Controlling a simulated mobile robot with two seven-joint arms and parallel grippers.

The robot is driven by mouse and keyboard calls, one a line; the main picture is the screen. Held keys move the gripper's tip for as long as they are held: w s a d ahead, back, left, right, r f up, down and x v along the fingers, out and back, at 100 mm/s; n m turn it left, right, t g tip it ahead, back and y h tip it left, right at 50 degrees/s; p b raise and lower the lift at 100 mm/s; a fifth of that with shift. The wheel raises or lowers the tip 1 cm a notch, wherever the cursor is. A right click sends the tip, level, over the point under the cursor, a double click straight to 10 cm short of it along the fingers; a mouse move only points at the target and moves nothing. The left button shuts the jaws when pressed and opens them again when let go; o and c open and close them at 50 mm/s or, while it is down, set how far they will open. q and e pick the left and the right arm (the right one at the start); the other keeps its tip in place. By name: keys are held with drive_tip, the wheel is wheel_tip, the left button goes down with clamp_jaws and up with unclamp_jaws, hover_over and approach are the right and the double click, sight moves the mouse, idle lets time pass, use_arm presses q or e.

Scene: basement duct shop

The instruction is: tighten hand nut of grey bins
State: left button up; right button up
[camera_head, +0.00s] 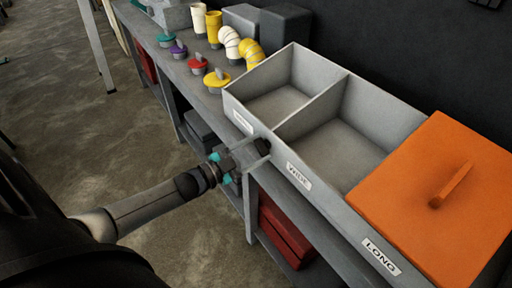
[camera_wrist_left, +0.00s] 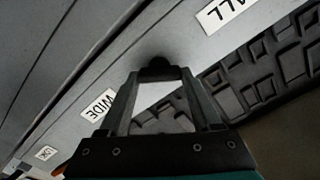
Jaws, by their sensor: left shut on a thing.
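The grey bins (camera_head: 352,78) form a long box on the bench, with two open, empty compartments and an orange lid (camera_head: 432,190) over the compartment labelled LONG. The black hand nut (camera_head: 262,145) sits on the front wall, between the WIDE label (camera_head: 299,176) and another label (camera_head: 243,122). My left gripper (camera_head: 259,152) reaches it from the front and is shut on it. In the left wrist view, the fingertips (camera_wrist_left: 160,75) meet at the hand nut (camera_wrist_left: 157,65), and the wall shows behind. My right gripper is out of view.
Yellow and white duct elbows (camera_head: 230,43) and several coloured round dampers, such as a yellow one (camera_head: 217,79), stand on the bench left of the bins. A red box (camera_head: 284,232) lies on the shelf below. The floor (camera_head: 150,130) in front is clear.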

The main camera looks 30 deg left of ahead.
use_arm(q)
drive_tip(key=m, duration=0.5)
drive_tip(key=shift+d+f+m, duration=0.1)
drive_tip(key=shift+f+m, duration=0.05)
drive_tip(key=shift+m, duration=0.15)
drive_tip(key=m+b, duration=0.1)
drive_tip(key=m, duration=0.4)
drive_tip(key=shift+s+f, duration=0.1)
drive_tip(key=shift+m, duration=0.4)
drive_tip(key=o, duration=1.4)
drive_tip(key=shift+s, duration=0.1)
drive_tip(key=v, duration=1.5)
